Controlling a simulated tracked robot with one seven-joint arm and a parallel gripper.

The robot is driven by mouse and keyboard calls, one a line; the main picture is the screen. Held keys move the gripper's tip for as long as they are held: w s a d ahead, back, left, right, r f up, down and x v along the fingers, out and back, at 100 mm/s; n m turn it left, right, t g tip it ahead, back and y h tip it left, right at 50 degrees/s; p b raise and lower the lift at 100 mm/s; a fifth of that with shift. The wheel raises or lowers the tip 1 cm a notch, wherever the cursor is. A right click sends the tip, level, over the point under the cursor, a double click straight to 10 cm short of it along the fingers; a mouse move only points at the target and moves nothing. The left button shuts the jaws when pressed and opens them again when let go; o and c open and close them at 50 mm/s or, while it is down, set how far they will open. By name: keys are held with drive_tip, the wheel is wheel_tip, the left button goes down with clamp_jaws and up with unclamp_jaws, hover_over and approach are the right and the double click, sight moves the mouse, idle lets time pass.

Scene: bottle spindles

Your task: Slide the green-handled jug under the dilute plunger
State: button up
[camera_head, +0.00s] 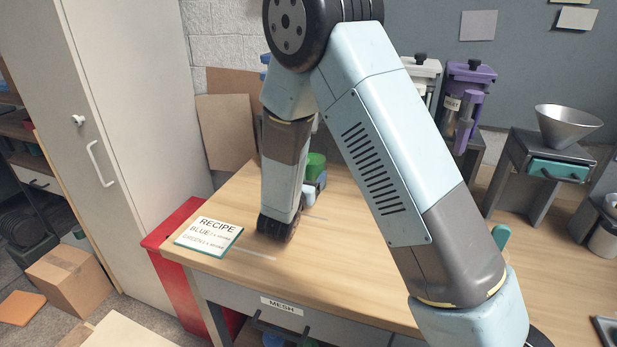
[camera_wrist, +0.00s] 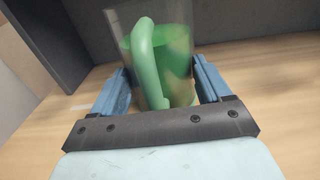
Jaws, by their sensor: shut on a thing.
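The green-handled jug (camera_wrist: 180,62) is clear, with green contents and a green handle facing the wrist camera. My gripper (camera_wrist: 161,80) has its blue fingers on either side of the jug and is shut on it. In the head view only a green part of the jug (camera_head: 315,164) shows behind my arm, with a bit of my gripper (camera_head: 315,190) beside it. The jug is over the wooden counter; whether it touches the wood I cannot tell. A purple plunger unit (camera_head: 470,80) and a white one (camera_head: 424,70) stand at the back; which is dilute I cannot read.
A recipe card (camera_head: 209,237) lies at the counter's front left. A metal funnel (camera_head: 567,124) sits on a grey stand at the right. Dark grey panels (camera_wrist: 75,35) rise close behind the jug in the wrist view. The wooden counter (camera_head: 345,270) is bare at the front.

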drive_tip(key=o, duration=1.4)
